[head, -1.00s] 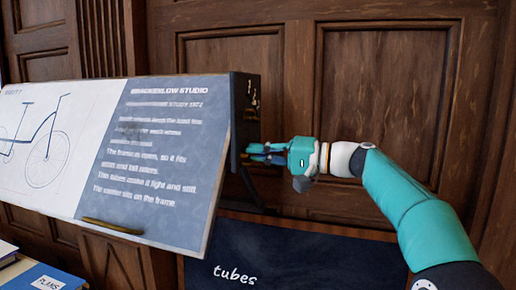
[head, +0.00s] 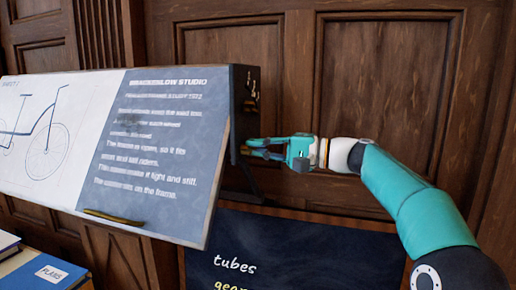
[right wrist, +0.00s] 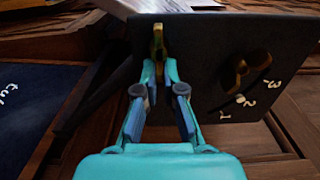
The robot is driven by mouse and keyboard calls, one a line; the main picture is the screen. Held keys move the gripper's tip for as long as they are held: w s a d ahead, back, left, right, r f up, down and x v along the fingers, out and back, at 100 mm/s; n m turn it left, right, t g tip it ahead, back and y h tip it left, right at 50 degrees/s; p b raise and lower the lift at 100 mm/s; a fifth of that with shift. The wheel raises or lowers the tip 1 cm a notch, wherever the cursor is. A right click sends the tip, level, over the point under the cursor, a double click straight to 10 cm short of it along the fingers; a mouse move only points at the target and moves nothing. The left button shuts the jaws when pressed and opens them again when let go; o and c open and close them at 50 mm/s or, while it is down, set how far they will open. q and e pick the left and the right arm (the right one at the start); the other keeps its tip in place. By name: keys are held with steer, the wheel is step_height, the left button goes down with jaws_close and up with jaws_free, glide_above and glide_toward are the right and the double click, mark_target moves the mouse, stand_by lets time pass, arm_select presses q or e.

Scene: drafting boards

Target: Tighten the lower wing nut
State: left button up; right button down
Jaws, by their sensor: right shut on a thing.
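My right gripper (head: 250,148) is at the right side edge of the tilted drafting board (head: 162,160), near its lower part. In the right wrist view its fingers (right wrist: 158,70) are shut on the brass lower wing nut (right wrist: 158,38), whose upright wing stands out past the fingertips. In the head view the fingers hide most of that nut. The brass upper wing nut (head: 252,90) sits higher on the same side plate, apart from the gripper. It also shows in the right wrist view (right wrist: 242,72), by a curved slot marked 1, 2, 3. My left gripper is out of view.
A dark chalkboard (head: 300,262) reading "tubes" stands below my right arm. A dark strut (head: 245,185) is under the board's edge. Books (head: 45,275) lie at lower left. A panelled wooden wall (head: 385,90) is behind, with free room above my arm.

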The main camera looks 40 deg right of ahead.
steer(key=c, duration=1.5)
jaws_free()
steer(key=shift+f, duration=0.3)
steer(key=shift+o, duration=1)
steer(key=shift+r, duration=0.15)
steer(key=v, duration=1.2)
steer(key=shift+w, duration=0.15)
